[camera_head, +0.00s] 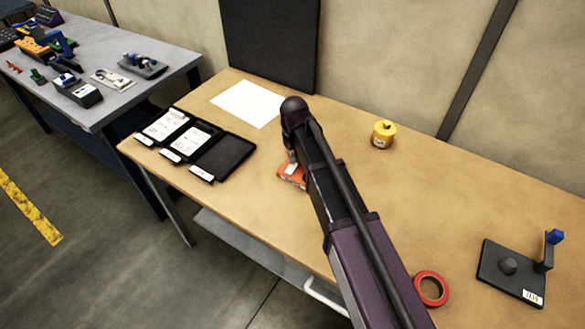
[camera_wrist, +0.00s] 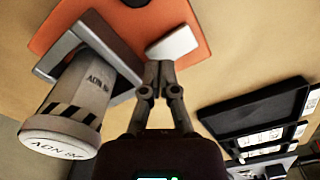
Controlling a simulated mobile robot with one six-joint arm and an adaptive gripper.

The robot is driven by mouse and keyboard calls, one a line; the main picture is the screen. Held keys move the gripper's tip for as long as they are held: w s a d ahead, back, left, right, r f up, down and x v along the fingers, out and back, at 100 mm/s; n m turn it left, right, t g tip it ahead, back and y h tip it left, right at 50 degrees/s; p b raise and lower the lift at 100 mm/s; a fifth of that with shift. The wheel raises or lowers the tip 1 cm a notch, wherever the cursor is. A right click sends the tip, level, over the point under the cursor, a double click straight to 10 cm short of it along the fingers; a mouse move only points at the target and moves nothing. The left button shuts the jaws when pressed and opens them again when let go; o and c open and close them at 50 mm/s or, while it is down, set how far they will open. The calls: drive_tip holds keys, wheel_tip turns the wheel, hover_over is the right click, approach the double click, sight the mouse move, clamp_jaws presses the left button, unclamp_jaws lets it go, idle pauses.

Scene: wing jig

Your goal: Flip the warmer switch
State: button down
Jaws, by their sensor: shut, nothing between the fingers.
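An orange device (camera_head: 289,178), which I take to be the warmer, sits on the wooden bench and is partly hidden by my arm. In the wrist view its orange base (camera_wrist: 195,12) fills the top. A pale, tilted, switch-like block (camera_wrist: 172,42) stands on it. A grey bracket (camera_wrist: 115,52) on the base surrounds a pale cylinder (camera_wrist: 75,105) with black stripes and lettering. My gripper (camera_wrist: 158,68) is shut and empty, its fingertips right at the pale block's near edge; I cannot tell whether they touch it. My arm hides most of the gripper in the head view.
Black open cases (camera_head: 223,157) lie left of the device, with a white sheet (camera_head: 247,103) behind. A yellow container (camera_head: 383,134), red tape roll (camera_head: 431,289) and black stand (camera_head: 511,272) are to the right. A grey table (camera_head: 110,105) stands at left.

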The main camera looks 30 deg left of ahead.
sight(294, 165)
drive_tip(key=shift+f+b, duration=0.7)
drive_tip(key=shift+f, duration=0.1)
idle(0.6)
drive_tip(key=shift+r, duration=0.2)
drive_tip(key=shift+r+p, duration=3.35)
drive_tip(key=shift+p, duration=0.15)
drive_tip(key=shift+d, duration=0.1)
drive_tip(key=w+d+m, duration=0.3)
drive_tip(key=d, duration=1.1)
drive_tip(key=s+d+m, duration=0.3)
drive_tip(key=d+m, duration=0.1)
drive_tip(key=d, duration=1.3)
drive_tip(key=s+d+m, duration=0.2)
drive_tip(key=d+m, duration=0.2)
drive_tip(key=d, duration=1.3)
drive_tip(key=shift+s, duration=0.4)
